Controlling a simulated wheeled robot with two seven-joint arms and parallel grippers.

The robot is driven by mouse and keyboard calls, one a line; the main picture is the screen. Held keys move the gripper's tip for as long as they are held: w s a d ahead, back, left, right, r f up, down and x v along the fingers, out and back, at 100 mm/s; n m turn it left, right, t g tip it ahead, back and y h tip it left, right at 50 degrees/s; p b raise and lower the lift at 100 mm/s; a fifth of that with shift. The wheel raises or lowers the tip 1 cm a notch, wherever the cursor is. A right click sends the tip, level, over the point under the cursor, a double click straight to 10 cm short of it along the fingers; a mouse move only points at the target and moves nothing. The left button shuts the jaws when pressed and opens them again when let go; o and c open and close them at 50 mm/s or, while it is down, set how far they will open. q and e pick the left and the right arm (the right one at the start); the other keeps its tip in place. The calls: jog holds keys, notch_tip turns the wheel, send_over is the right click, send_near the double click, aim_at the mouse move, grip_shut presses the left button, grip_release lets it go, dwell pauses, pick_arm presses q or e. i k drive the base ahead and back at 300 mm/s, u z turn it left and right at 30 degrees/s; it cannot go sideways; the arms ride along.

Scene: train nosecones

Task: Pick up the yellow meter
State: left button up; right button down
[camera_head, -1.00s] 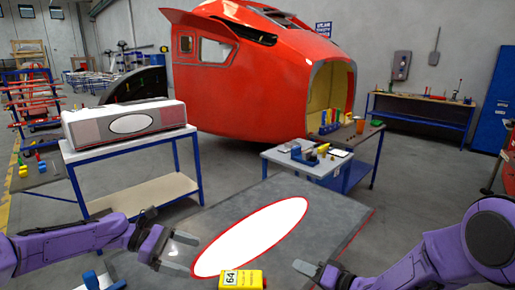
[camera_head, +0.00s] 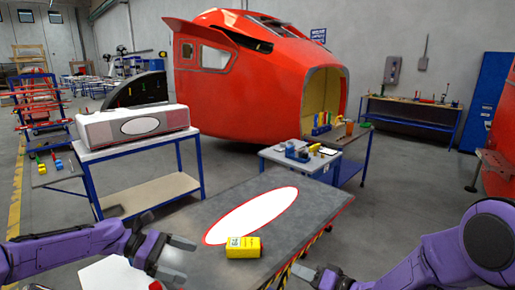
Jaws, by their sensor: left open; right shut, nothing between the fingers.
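The yellow meter (camera_head: 244,247) lies on the grey table (camera_head: 310,205), at the lower edge of a white oval with a red rim (camera_head: 252,214). It has a white label with dark digits on its left part. My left gripper (camera_head: 188,258) is open and empty, left of the meter and apart from it. My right gripper (camera_head: 300,270) is shut and empty, to the right of the meter and lower in the picture, by the table's striped edge. Nothing covers the meter.
A white and red object (camera_head: 115,275) shows at the bottom left, partly behind my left arm. A blue-legged bench (camera_head: 140,148) with a long grey case (camera_head: 133,124) stands at the left. A small bench (camera_head: 300,160) with tools stands behind the table. Clear floor lies to the right.

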aim_at(236, 247)
jog(key=k, duration=0.85)
